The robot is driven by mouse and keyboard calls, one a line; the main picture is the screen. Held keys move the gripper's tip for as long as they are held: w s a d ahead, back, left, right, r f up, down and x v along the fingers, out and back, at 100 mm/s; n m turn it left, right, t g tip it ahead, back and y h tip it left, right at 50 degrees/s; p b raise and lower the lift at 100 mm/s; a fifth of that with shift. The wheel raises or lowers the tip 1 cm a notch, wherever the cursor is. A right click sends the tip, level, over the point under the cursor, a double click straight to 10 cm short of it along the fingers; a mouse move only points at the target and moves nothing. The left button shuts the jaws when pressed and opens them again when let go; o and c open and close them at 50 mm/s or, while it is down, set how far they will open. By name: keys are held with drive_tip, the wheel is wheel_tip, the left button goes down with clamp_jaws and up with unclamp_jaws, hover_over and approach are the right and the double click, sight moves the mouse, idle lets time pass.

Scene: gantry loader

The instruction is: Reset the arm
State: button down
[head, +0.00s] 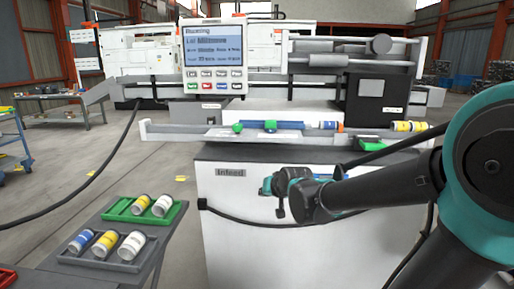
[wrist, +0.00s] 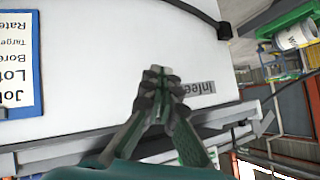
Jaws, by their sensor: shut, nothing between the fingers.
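My arm reaches in from the right in the head view, with its dark wrist and my gripper (head: 280,208) in front of the white machine front, near the Infeed label (head: 230,173). In the wrist view my gripper (wrist: 160,74) has its fingertips together with nothing between them. The Infeed label (wrist: 197,88) shows upside down just right of the fingers, partly covered by them. In the head view the finger details are too small to tell.
A machine rail (head: 290,134) runs above my gripper, carrying bottles. A black cable (head: 300,222) hangs across the machine front. At lower left, a green tray (head: 119,208) and a grey tray (head: 75,260) hold bottles. A blue-framed sheet (wrist: 20,100) shows in the wrist view.

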drive_tip(key=s+d+f+g+h, duration=0.2)
drive_tip(key=s+d+f, duration=0.6)
drive_tip(key=s, duration=0.2)
drive_tip(key=s+d+f+g+h, duration=0.2)
drive_tip(key=s+d+f+g, duration=0.1)
drive_tip(key=s+d+f, duration=0.5)
drive_tip(key=shift+s+d+g, duration=0.3)
drive_tip(key=shift+s+d, duration=0.05)
drive_tip(key=shift+s, duration=0.85)
